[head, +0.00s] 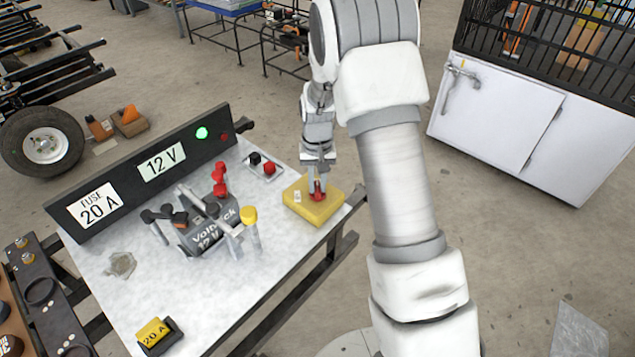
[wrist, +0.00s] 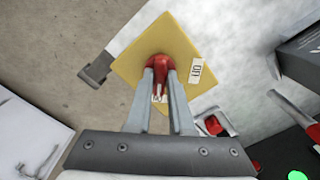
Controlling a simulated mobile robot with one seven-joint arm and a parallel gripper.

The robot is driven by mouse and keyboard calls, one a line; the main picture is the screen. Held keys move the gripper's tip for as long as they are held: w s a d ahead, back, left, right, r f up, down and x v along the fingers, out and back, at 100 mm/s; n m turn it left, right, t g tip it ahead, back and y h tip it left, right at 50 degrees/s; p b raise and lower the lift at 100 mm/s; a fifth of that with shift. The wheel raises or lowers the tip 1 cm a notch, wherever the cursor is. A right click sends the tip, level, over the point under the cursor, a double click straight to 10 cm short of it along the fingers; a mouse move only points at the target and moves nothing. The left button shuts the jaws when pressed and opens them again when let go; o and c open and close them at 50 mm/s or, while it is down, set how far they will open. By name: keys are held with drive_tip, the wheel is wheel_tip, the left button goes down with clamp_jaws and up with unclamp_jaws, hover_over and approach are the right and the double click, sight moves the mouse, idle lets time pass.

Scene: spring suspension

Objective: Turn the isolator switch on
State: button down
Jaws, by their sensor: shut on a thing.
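The isolator switch is a yellow box (head: 328,208) with a red handle (head: 318,192) on top, at the right corner of the bench. My gripper (head: 318,184) points down over the box and is shut on the red handle. In the wrist view the two fingers (wrist: 160,82) hold the red handle (wrist: 160,62) between them, above the yellow box (wrist: 190,40). A small white label (wrist: 196,71) lies beside the handle, its text hard to read. Another white label between the fingers is partly hidden.
A black panel (head: 95,165) with 12 V and 20 A fuse labels stands along the bench's back; its green lamp (head: 202,133) is lit.

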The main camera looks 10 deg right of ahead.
sight(317, 186)
drive_tip(key=c, duration=0.8)
unclamp_jaws()
wheel_tip(317, 186, up, 18)
drive_tip(key=p, duration=0.3)
drive_tip(key=shift+f+p, duration=0.25)
drive_tip(key=shift+p, duration=0.15)
